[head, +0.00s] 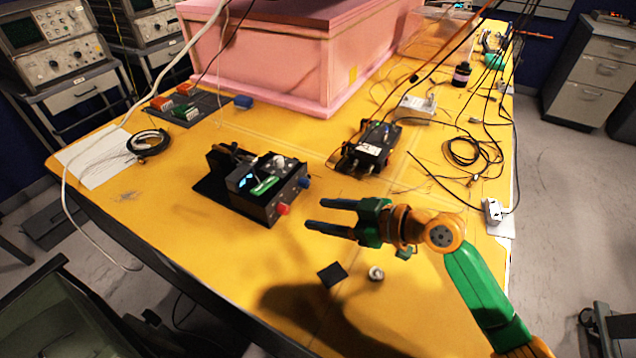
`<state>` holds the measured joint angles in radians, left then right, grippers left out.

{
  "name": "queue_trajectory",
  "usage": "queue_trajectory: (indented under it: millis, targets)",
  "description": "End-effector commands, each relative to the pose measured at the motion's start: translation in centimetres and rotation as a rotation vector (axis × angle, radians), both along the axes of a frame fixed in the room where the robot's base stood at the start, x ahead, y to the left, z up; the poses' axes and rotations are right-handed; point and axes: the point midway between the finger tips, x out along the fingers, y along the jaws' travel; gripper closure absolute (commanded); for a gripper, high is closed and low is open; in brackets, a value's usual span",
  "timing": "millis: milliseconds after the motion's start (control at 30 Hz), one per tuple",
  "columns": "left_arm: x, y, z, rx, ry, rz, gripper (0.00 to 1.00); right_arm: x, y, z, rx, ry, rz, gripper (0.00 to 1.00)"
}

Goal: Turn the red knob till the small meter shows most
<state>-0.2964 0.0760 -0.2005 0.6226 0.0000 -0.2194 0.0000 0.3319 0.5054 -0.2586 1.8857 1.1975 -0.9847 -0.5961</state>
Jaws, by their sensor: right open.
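A black instrument box (262,193) stands on the yellow table. Its front face carries a red knob (283,209) and a blue knob (305,182). A small lit display (243,182) shows on the box, too small to read; I cannot tell whether it is the small meter. My right gripper (323,215) is open and empty, with its fingers pointing left toward the box. The fingertips are a short way right of the red knob and apart from it. My left gripper is not in view.
A pink foam enclosure (260,60) stands behind the box. A black device (366,148) and tangled cables (470,150) lie to the right. A small black square (332,275) and a metal piece (376,273) lie near the front. A coiled cable (149,143) lies left.

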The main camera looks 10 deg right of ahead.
Motion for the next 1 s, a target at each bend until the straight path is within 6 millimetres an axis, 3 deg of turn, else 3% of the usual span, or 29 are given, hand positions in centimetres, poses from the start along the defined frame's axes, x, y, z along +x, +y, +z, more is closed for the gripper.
queue_trajectory:
  millis: [400, 733, 933, 1000]
  targets:
    - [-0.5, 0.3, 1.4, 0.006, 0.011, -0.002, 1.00, 3.5, 4.7, -2.2, 0.003, 0.001, 0.000, 0.41]
    - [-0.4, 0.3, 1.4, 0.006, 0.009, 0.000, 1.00, 3.9, 5.3, -2.7, 0.000, 0.000, 0.000, 0.41]
    - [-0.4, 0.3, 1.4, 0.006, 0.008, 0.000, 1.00, 3.9, 5.3, -2.7, 0.000, 0.000, 0.000, 0.94]
    - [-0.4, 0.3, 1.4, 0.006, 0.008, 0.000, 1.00, 3.9, 5.3, -2.7, 0.000, 0.000, 0.001, 1.00]
